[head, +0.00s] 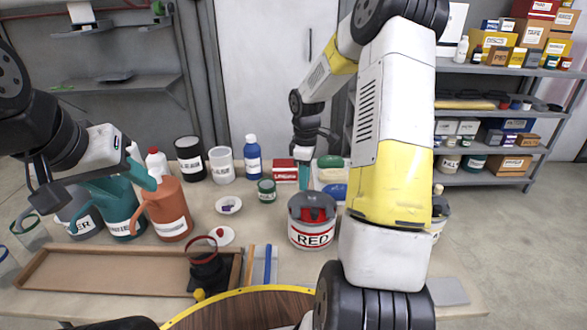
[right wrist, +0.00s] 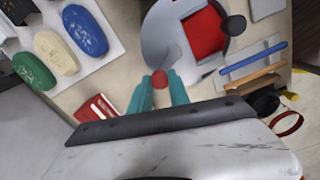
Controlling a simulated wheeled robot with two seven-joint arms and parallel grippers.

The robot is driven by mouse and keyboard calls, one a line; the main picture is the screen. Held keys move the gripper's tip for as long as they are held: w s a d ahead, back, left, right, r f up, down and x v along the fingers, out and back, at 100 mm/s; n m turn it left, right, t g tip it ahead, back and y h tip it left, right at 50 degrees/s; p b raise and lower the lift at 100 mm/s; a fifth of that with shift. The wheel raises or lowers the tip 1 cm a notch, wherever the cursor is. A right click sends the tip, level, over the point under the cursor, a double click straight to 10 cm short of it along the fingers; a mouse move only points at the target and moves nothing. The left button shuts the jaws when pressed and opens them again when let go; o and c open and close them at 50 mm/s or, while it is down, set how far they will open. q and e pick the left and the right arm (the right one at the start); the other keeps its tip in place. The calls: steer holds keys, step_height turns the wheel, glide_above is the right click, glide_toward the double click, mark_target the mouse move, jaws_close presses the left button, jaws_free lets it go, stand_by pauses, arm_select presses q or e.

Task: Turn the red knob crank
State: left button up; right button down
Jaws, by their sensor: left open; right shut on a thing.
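The crank stands on the table as a round grey-lidded drum (head: 312,233) with a white label reading RED. From above, in the right wrist view, its grey top (right wrist: 165,30) shows a red square patch and a grey crank arm ending in a small red knob (right wrist: 160,77). My right gripper (head: 305,180) points down over it, its teal fingers (right wrist: 160,88) shut on the red knob, one finger on each side. The knob is hidden in the head view. My left gripper (head: 143,173) is open and empty at the left, over the pitchers.
Teal (head: 118,212) and orange (head: 170,215) pitchers stand below my left gripper. A wooden tray (head: 110,275) lies in front, with a black item with a red ring (head: 206,272) near its right end. A small red box (head: 285,170) and soap bars (head: 331,175) lie behind the drum.

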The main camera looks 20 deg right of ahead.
steer(key=shift+a+n, duration=0.2)
steer(key=shift+n, duration=0.4)
steer(key=c, duration=1.2)
jaws_free()
steer(key=shift+s, duration=0.1)
steer(key=shift+c, duration=0.2)
step_height(320, 180, up, 8)
steer(key=shift+f, duration=0.25)
steer(key=shift+a+r, duration=0.1)
steer(key=shift+r, duration=0.05)
